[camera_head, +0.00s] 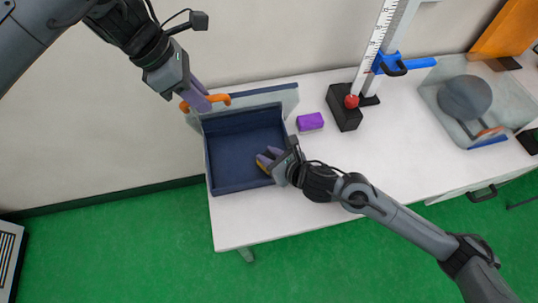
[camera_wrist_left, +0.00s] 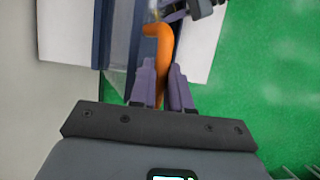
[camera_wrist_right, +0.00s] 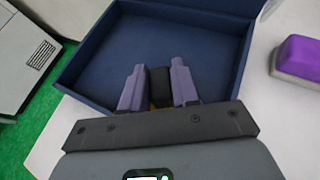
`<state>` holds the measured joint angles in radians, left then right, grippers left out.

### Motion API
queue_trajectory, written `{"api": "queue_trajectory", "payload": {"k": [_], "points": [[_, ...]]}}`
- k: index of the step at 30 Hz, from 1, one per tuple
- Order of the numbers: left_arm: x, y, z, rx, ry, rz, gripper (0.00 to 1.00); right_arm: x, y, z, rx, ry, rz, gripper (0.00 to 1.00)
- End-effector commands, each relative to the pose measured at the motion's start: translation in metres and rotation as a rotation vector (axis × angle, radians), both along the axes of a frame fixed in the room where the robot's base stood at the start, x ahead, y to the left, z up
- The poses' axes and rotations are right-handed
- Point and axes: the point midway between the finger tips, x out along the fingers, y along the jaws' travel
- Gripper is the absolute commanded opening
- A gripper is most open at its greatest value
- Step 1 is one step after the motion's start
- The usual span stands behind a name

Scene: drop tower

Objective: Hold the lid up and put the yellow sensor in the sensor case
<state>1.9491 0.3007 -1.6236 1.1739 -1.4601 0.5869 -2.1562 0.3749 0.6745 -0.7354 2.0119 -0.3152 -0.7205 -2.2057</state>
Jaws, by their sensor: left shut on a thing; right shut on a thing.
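The sensor case (camera_head: 226,187) is a dark blue open box at the left end of the table, and its visible floor is bare. Its pale lid (camera_head: 284,97) stands raised along the back edge. My left gripper (camera_head: 204,103) is shut on the lid's orange handle (camera_head: 222,98), which also shows between the fingers in the left wrist view (camera_wrist_left: 162,50). My right gripper (camera_head: 266,160) is shut on the yellow sensor (camera_head: 262,167) at the case's right side. In the right wrist view (camera_wrist_right: 160,85) a dark part of the sensor shows between the fingers, with the case floor beyond; its height above the floor is unclear.
A purple block (camera_head: 310,121) lies right of the case. The table's front middle is clear.

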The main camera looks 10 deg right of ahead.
Motion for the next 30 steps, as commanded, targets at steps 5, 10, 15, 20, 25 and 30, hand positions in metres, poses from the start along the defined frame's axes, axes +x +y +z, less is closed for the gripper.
{"api": "queue_trajectory", "payload": {"k": [5,10,15,20,25,30], "points": [[0.0018,0.0031,-0.0078,0.01,0.003,0.007,0.0,0.0,0.0001,-0.0036,0.001,-0.001,0.0,0.0],[0.0018,0.0031,-0.0078,0.01,0.003,0.007,0.0,0.0,0.0001,-0.0068,0.001,0.0,0.0,0.0],[0.0018,0.003,-0.0077,0.01,0.003,0.007,0.0,0.0001,-0.0002,-0.0104,0.001,0.0,0.0,0.0],[0.0018,0.0031,-0.0078,0.01,0.003,0.007,0.0,0.0001,0.0,-0.0098,0.001,0.0,0.0,0.54],[0.0018,0.0031,-0.0079,0.01,0.003,0.007,0.0,0.0001,-0.0001,-0.0099,0.0,0.0,0.0,0.59],[0.0018,0.0031,-0.0079,0.01,0.003,0.007,0.0,-0.0007,-0.0005,-0.0101,-0.001,0.001,0.0,0.59]]}}
